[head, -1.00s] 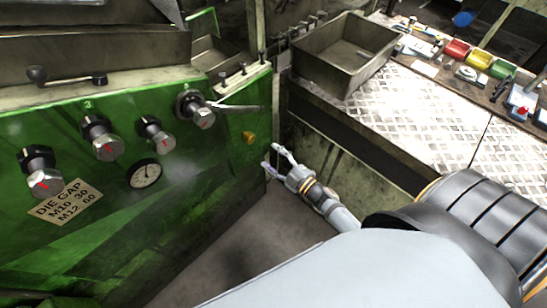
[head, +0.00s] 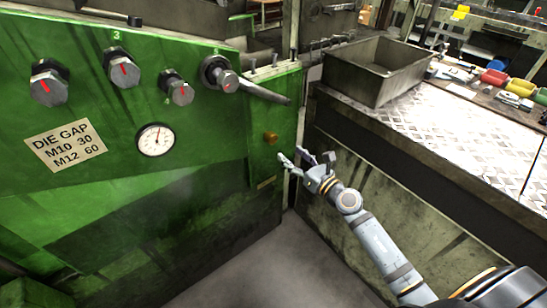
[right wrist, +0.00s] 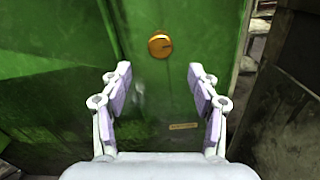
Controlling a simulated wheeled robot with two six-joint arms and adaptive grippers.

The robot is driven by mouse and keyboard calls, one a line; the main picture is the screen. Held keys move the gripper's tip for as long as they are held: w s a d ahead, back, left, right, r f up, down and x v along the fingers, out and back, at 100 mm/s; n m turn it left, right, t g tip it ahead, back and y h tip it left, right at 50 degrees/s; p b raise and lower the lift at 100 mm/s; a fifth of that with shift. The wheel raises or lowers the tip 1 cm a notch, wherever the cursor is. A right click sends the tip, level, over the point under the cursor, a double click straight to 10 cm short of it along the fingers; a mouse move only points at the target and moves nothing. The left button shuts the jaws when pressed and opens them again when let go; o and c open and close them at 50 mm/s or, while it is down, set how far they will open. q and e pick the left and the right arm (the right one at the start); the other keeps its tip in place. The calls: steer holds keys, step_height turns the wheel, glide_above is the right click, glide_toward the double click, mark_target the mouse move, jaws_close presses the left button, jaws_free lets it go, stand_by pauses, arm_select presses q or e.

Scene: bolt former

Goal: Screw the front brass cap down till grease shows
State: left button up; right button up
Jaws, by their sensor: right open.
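The brass cap (head: 270,138) is a small round knob on the right part of the green machine's front panel. In the right wrist view the brass cap (right wrist: 160,45) shows face-on with a dark line across its right half, beyond and above the fingertips. No grease is visible around it. My right gripper (head: 305,157) is open and empty, just below and to the right of the cap in the head view, apart from it. In the right wrist view my right gripper (right wrist: 160,75) has its two fingers spread wide. My left gripper is not in view.
The green machine (head: 150,220) carries several dial knobs, a lever (head: 262,92), a gauge (head: 156,139) and a die gap label (head: 66,145). A metal bin (head: 375,75) stands on the bench with the tread-plate top (head: 450,125) at right. Open floor (head: 260,270) lies below.

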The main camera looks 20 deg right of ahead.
mark_target(274, 140)
steer(key=x, duration=0.9)
steer(key=shift+w+p, duration=0.2)
steer(key=shift+p, duration=0.15)
steer(key=shift+w+a, duration=0.25)
steer(key=shift+w, duration=0.3)
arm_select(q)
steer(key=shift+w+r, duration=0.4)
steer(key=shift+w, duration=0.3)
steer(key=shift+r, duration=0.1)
arm_select(e)
steer(key=c, duration=1.2)
